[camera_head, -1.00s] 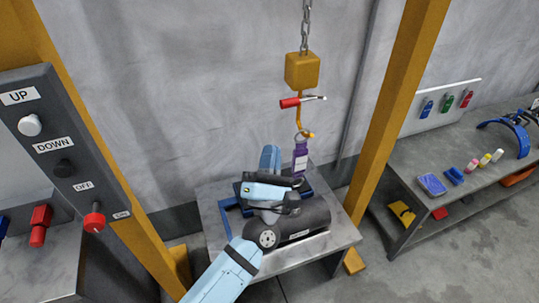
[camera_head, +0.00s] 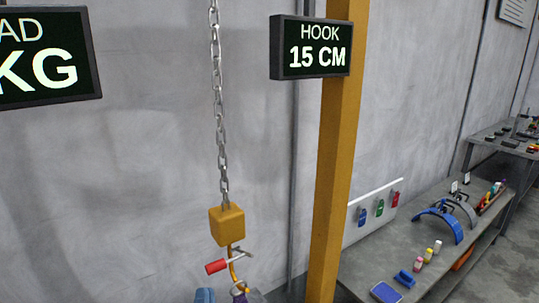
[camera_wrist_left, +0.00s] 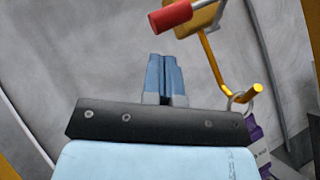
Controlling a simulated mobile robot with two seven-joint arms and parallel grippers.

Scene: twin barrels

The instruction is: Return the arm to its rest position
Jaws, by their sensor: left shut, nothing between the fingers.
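The tip of my left gripper (camera_head: 205,295) shows at the bottom edge of the head view, just left of the hoist hook (camera_head: 233,272). In the left wrist view its two blue fingers (camera_wrist_left: 165,76) are together with nothing between them. The yellow hook (camera_wrist_left: 213,68) is to the right of the fingers and apart from them in that picture. A ring hangs on the hook, with a purple piece (camera_wrist_left: 254,140) below it, partly cut off. The rest of my left arm is below the head view. My right gripper is not in view.
The yellow hoist block (camera_head: 227,226) hangs on a chain (camera_head: 219,110), with a red-handled latch (camera_head: 216,266) below. A yellow post (camera_head: 335,150) stands to the right, with a screen (camera_head: 311,47) reading "HOOK 15 CM". A grey workbench (camera_head: 360,268) with tools lies beyond it.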

